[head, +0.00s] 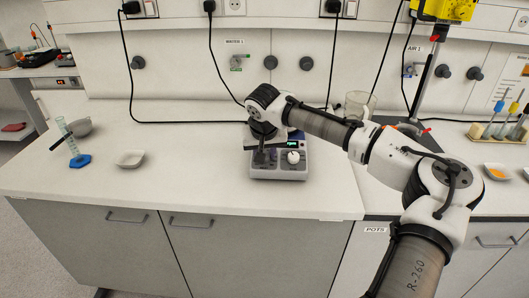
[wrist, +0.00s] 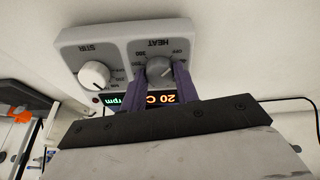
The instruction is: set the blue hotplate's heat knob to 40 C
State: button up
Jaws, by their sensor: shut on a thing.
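The hotplate (head: 281,174) stands on the bench in the head view, its front panel looking grey with two dials. In the wrist view the panel (wrist: 122,35) appears upside down, with the heat knob (wrist: 158,67) under the label HEAT. The lit orange display (wrist: 160,98) reads 20 C. My gripper (wrist: 161,74) is shut on the heat knob, one purple finger on each side. In the head view my gripper (head: 260,157) covers the left dial.
The white stir knob (wrist: 94,75) sits beside the heat knob, close to my fingers. A glass beaker (head: 359,104) stands behind my arm. A white dish (head: 130,158) and a blue-based cylinder (head: 79,161) are at the left. The bench between is clear.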

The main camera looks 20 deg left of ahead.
jog(key=shift+f+m, duration=0.1)
jog(key=shift+m, duration=2.7)
jog(key=o, duration=1)
jog(key=shift+c, duration=0.2)
jog(key=b+v, duration=0.2)
jog(key=v, duration=1.2)
jog(key=shift+a, duration=0.25)
